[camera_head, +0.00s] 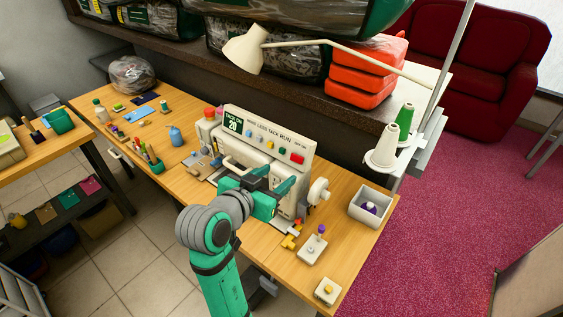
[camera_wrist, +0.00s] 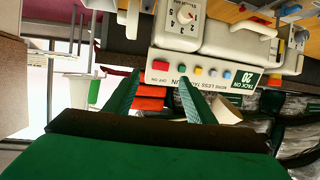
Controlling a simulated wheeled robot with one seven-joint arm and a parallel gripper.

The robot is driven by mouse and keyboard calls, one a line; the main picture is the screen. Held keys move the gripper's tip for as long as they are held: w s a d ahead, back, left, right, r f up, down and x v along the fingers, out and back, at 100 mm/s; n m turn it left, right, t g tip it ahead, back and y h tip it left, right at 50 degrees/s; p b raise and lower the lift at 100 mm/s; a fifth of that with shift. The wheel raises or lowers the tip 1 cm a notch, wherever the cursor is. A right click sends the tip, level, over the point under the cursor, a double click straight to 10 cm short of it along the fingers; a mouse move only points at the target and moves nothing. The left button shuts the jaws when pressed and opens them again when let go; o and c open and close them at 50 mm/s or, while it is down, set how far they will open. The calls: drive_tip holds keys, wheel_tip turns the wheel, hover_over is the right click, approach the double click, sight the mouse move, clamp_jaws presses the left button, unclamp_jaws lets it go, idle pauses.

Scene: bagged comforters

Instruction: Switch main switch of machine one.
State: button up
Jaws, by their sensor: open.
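The white sewing machine (camera_head: 262,160) stands on the wooden table, with a control panel along its top. The panel carries several coloured buttons and a red switch (camera_head: 297,158) at its right end. In the wrist view, which is upside down, the red switch (camera_wrist: 160,66) lies on the panel (camera_wrist: 200,70) near its left end, just beyond and between my fingertips. My gripper (camera_head: 282,186) is open and empty in front of the machine's right part, below the panel. Its two green fingers also show in the wrist view (camera_wrist: 157,90). Whether the fingers touch the machine, I cannot tell.
A wooden table (camera_head: 330,245) holds a grey bin (camera_head: 371,206) and small switch boxes (camera_head: 312,249) at right. A cream lamp (camera_head: 245,50) and stacked orange folded items (camera_head: 365,70) stand on the shelf behind. Thread cones (camera_head: 384,150) rise at right. Small tools cover the table's left.

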sight(296, 159)
drive_tip(key=x, duration=1)
drive_tip(key=shift+w+r, duration=0.25)
drive_tip(key=shift+r, duration=0.05)
